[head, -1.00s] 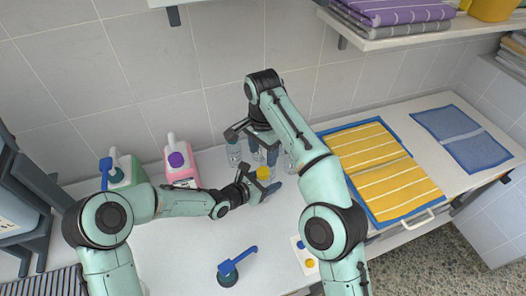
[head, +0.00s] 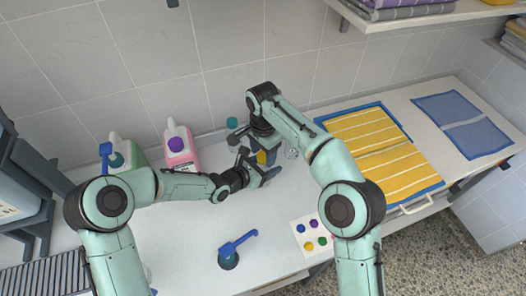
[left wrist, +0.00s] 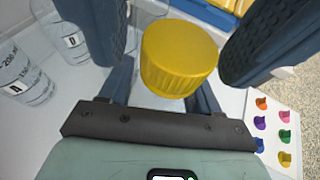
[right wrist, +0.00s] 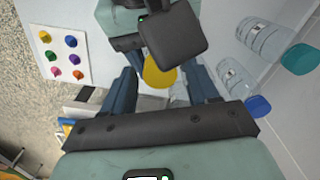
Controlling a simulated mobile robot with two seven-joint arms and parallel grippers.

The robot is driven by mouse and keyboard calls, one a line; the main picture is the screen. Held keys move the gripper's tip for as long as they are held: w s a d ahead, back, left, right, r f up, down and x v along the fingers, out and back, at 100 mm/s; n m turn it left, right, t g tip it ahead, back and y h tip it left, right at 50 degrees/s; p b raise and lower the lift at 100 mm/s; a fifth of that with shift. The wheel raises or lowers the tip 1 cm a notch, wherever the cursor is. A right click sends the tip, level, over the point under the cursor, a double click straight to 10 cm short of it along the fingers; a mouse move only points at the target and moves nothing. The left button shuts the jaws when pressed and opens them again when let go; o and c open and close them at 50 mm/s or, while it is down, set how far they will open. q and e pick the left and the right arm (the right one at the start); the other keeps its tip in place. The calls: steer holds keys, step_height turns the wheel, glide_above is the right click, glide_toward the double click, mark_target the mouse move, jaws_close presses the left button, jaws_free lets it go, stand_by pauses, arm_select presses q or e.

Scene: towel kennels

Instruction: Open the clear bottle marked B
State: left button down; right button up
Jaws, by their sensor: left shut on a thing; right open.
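A bottle's yellow cap (head: 262,158) shows between my grippers in the head view, and large in the left wrist view (left wrist: 180,58). The bottle below it is mostly hidden, and its letter cannot be seen. My left gripper (head: 268,174) is shut on this bottle below the cap. My right gripper (head: 263,152) is open above it. In the right wrist view the yellow cap (right wrist: 160,72) lies between the right fingers, which stand on either side of it. I cannot tell whether they touch it.
Clear bottles with a teal cap (right wrist: 300,58) and a blue cap (right wrist: 258,106) stand close by. Pink (head: 182,150) and green (head: 125,165) jugs stand to the left. A blue-handled fixture (head: 230,254) and a colour-dot card (head: 305,240) are in front. Yellow towels (head: 375,155) lie right.

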steer(key=shift+c, duration=0.2)
steer(key=c, duration=1)
steer(key=n, duration=0.6)
steer(key=shift+n, duration=0.4)
steer(key=shift+c, duration=0.2)
steer(key=o, duration=1.2)
steer(key=shift+c, duration=0.2)
